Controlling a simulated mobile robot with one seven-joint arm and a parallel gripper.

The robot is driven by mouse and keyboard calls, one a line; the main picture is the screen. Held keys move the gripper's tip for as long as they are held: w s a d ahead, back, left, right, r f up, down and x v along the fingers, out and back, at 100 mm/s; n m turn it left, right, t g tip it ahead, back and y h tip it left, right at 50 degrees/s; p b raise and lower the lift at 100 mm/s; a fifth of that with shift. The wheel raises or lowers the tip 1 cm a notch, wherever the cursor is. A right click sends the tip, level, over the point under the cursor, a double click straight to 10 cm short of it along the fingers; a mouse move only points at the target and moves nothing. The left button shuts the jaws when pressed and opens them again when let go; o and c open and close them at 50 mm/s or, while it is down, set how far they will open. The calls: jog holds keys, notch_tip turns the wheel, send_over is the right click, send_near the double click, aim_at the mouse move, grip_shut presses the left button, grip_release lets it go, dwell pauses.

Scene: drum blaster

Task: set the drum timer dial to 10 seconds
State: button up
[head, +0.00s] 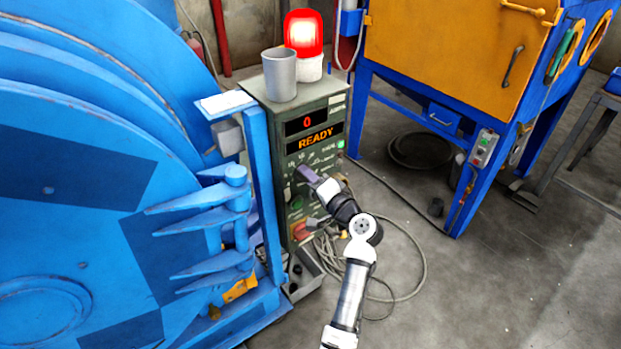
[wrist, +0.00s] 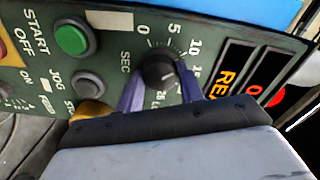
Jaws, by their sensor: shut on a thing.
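The black round timer dial (wrist: 159,72) is on the green control panel, with a white scale marked 0, 5, 10 and more around it and "SEC" beside it. My gripper (wrist: 161,78) has its two purple fingers on either side of the dial, shut on it. The dial's pointer is not clear enough to read. In the head view my gripper (head: 311,178) reaches the front of the control box (head: 268,170) and largely hides the dial. The box's red display (head: 307,122) reads 0, and the orange one (head: 315,138) reads READY.
A grey cup (head: 280,76) and lit red beacon (head: 304,38) stand on the box. The blue drum machine (head: 90,130) is close on the left; cables (head: 400,290) lie on the floor.

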jog(key=o, duration=1)
jog(key=b+v, duration=0.3)
jog(key=v, duration=1.1)
